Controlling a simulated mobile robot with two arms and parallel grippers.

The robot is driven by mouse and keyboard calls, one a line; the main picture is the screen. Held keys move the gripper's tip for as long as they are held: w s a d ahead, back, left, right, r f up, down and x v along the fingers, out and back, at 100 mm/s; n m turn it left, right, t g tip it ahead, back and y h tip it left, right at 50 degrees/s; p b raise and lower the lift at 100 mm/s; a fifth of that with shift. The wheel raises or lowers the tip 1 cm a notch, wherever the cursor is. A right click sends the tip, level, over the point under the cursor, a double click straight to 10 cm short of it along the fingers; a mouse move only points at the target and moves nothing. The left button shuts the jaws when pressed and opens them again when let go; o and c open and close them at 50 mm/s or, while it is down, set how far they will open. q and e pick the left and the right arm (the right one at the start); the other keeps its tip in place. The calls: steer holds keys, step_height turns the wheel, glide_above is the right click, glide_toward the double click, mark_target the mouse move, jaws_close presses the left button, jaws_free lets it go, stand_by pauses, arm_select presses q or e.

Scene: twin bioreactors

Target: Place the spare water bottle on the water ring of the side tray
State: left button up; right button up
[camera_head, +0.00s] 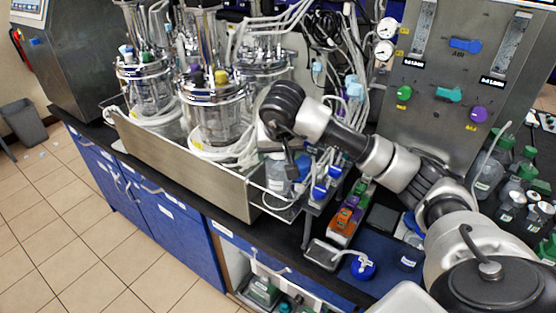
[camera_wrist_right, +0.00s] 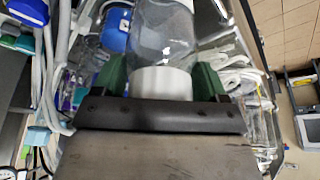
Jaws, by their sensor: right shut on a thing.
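My right gripper (camera_wrist_right: 161,80) is shut on a clear bottle with a white cap, the water bottle (camera_wrist_right: 166,36); its green fingers sit on either side of the cap. In the head view the right gripper (camera_head: 284,150) reaches down from above, and the bottle (camera_head: 276,174) shows under it, over the side tray (camera_head: 278,211) at the end of the steel tray. I cannot tell whether the bottle touches the tray. The water ring is hidden or too small to make out. My left gripper is not in view.
Glass vessels (camera_head: 217,115) with hoses stand in the steel tray (camera_head: 180,172) to the left. Blue-capped bottles (camera_head: 320,192) stand right beside the held bottle. A steel panel with valves (camera_head: 450,80) rises at the right. A blue-capped item (camera_head: 362,267) lies on the bench.

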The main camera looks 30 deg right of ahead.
step_height(320, 180, down, 3)
steer(key=shift+w+f+p, duration=0.1)
steer(key=shift+p, duration=0.2)
steer(key=shift+f, duration=0.1)
steer(key=o, duration=1.3)
steer(key=shift+c, duration=0.2)
steer(key=o, duration=0.3)
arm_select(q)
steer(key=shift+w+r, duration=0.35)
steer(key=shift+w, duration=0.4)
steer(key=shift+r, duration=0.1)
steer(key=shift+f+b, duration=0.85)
arm_select(e)
steer(key=v, duration=1.2)
steer(key=shift+a, duration=0.1)
